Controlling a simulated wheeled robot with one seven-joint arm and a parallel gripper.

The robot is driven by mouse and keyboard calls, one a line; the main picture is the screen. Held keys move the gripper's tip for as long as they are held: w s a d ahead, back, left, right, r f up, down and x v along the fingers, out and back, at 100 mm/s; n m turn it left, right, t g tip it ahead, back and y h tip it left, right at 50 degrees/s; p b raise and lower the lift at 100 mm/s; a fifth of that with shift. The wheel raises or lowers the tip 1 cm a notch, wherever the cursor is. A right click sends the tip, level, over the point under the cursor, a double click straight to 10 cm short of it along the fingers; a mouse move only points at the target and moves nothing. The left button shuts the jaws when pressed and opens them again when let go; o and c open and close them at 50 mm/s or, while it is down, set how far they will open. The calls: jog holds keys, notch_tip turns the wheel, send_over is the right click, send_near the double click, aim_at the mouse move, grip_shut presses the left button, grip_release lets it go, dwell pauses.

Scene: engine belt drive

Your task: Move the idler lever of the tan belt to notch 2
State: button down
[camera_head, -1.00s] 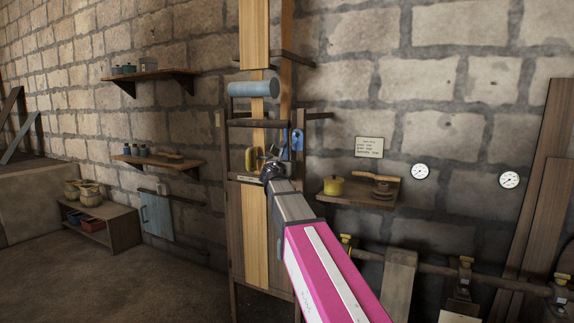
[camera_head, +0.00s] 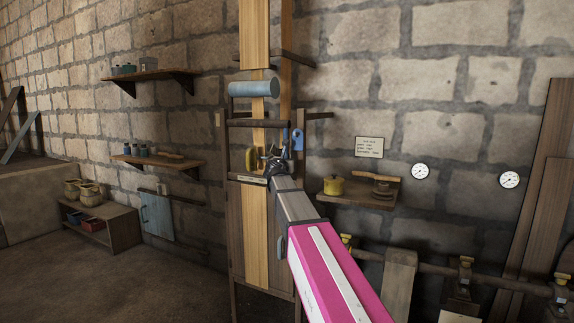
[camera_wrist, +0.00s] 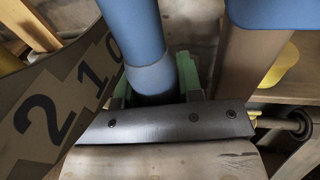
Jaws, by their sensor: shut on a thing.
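My gripper (camera_head: 275,166) is at the belt frame in the head view. In the wrist view my gripper (camera_wrist: 152,88) is shut on a blue lever handle (camera_wrist: 140,40), with green pads on either side. A notch plate (camera_wrist: 60,95) marked 2, 1, 0 lies left of the handle, with 0 the nearest numeral to it. I cannot tell which notch the lever sits in. The tan belt (camera_head: 257,215) runs vertically through the frame, passing a blue-grey roller (camera_head: 253,89). In the head view my gripper hides the held lever.
A yellow part (camera_head: 250,159) is just left of my gripper. A blue hook-shaped part (camera_head: 297,140) is to its right. A low pipe (camera_head: 500,280) crosses the lower right.

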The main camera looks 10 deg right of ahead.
jog(key=s+a+g+y, duration=0.2)
jog(key=s+a+g, duration=0.1)
jog(key=s+g, duration=0.1)
jog(key=shift+s+a+r+m, duration=0.4)
jog(key=shift+s+r, duration=0.05)
jog(key=shift+s, duration=0.2)
jog(key=c, duration=0.8)
grip_release()
jog(key=v, duration=1)
jog(key=shift+s+a+r, duration=0.1)
jog(key=shift+s+r, duration=0.1)
jog(key=shift+s, duration=0.15)
